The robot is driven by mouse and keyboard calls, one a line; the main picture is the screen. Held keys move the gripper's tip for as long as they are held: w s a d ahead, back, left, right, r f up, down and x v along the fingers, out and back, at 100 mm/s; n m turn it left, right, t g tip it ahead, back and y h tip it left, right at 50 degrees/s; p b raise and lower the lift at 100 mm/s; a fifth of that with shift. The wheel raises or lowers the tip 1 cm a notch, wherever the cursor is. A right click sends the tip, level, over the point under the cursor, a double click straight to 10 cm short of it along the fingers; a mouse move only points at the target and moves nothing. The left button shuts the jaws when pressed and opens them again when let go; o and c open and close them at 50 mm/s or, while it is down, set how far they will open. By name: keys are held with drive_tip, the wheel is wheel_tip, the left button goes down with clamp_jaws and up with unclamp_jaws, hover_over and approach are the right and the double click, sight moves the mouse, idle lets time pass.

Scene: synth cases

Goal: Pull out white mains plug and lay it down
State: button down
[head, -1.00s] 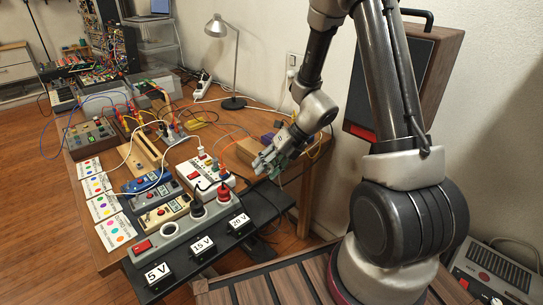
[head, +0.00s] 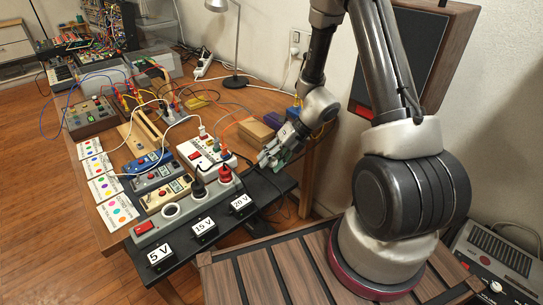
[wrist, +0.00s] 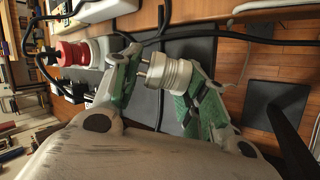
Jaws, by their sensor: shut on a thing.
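My gripper (head: 267,158) is low over the right end of a black shelf, to the right of the grey socket strip (head: 184,208). In the wrist view its green-padded fingers (wrist: 160,82) are shut on a white plug (wrist: 174,75). The plug's bare pins point left, clear of any socket. A dark surface (wrist: 190,48) lies behind it; I cannot tell whether they touch. In the head view the fingers mostly hide the plug. A red plug (head: 224,174) and a black plug (head: 198,188) sit in the strip. One socket (head: 170,211) is empty.
Black blocks labelled 5 V (head: 160,256), 15 V (head: 204,228) and 20 V (head: 242,203) line the shelf's front. A white box (head: 205,150) and several instruments crowd the table behind the strip. Dark cables pass close to my gripper.

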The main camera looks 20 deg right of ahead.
drive_tip(key=c, duration=0.7)
unclamp_jaws()
wheel_tip(320, 180, up, 10)
drive_tip(key=shift+f, duration=0.1)
